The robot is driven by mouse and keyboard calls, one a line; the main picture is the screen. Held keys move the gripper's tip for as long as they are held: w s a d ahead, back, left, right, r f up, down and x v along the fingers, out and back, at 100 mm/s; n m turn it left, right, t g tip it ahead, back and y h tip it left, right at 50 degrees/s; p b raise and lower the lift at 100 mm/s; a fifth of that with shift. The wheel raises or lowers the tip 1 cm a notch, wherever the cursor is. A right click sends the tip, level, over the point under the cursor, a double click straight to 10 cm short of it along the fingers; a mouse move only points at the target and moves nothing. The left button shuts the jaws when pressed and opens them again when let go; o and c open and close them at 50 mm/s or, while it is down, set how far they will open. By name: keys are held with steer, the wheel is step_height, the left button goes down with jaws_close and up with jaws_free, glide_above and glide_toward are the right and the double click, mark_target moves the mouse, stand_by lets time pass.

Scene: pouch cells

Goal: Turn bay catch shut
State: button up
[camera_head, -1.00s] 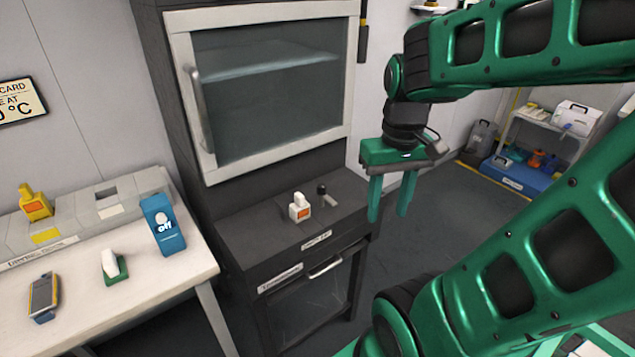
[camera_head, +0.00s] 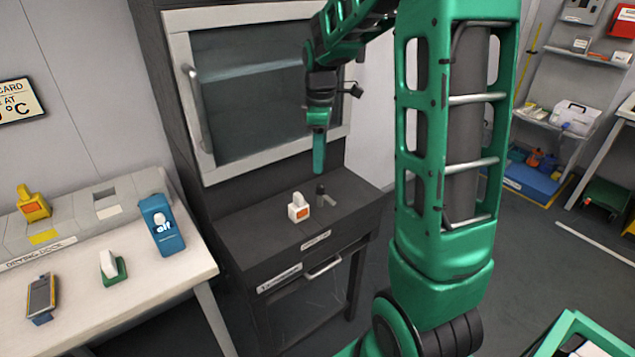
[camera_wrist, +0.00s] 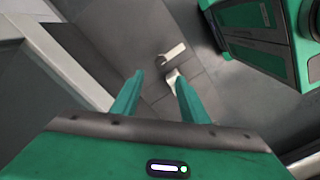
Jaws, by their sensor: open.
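The bay catch (camera_head: 326,196) is a small dark upright post with a short grey lever, on the dark ledge below the cabinet window. In the wrist view a pale lever (camera_wrist: 174,53), which looks like the catch, lies beyond my fingertips. My gripper (camera_head: 318,172) points down above the ledge, over the catch and apart from it. In the head view its fingers overlap side-on. In the wrist view my gripper (camera_wrist: 159,79) is open with nothing between the fingers.
A white bottle-shaped item with an orange label (camera_head: 298,208) stands just left of the catch. The glass-fronted cabinet door (camera_head: 262,85) rises behind my gripper. A white bench (camera_head: 120,285) with a blue holder (camera_head: 162,226) is at the left.

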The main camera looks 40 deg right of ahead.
mark_target(320, 185)
step_height(320, 185, down, 8)
steer(key=shift+f, duration=0.2)
steer(key=shift+c, duration=0.2)
jaws_close()
